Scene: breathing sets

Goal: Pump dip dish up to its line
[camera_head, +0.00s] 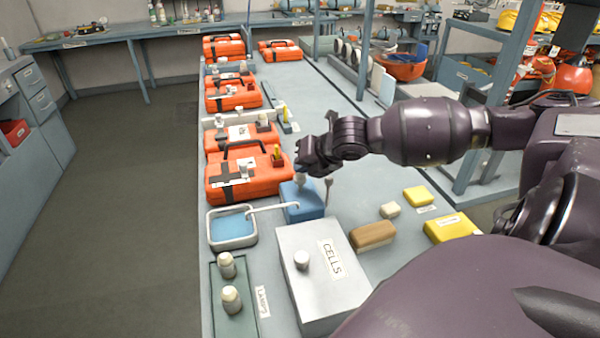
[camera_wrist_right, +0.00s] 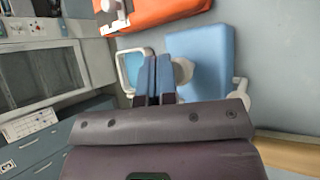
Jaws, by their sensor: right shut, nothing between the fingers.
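The dip dish (camera_head: 232,240) is a square, white-rimmed tray near the bench's left edge, with blue liquid in it. It also shows partly behind my fingers in the wrist view (camera_wrist_right: 124,72). The blue pump box (camera_head: 305,208) stands to its right, and a white spout (camera_head: 272,207) runs from it over the dish. A pale pump knob (camera_head: 301,181) sits on top of the box; it is partly hidden behind the fingers in the wrist view (camera_wrist_right: 184,71). My right gripper (camera_head: 308,172) is shut and empty, just above the knob; contact is unclear. The fill line cannot be made out.
Several orange cases (camera_head: 243,176) line the bench behind the dish. A white CELLS box (camera_head: 315,285) stands in front of the pump. A green tray with two lamps (camera_head: 231,300) is at front left. A brown-topped block (camera_head: 372,236) and yellow blocks (camera_head: 452,228) lie right.

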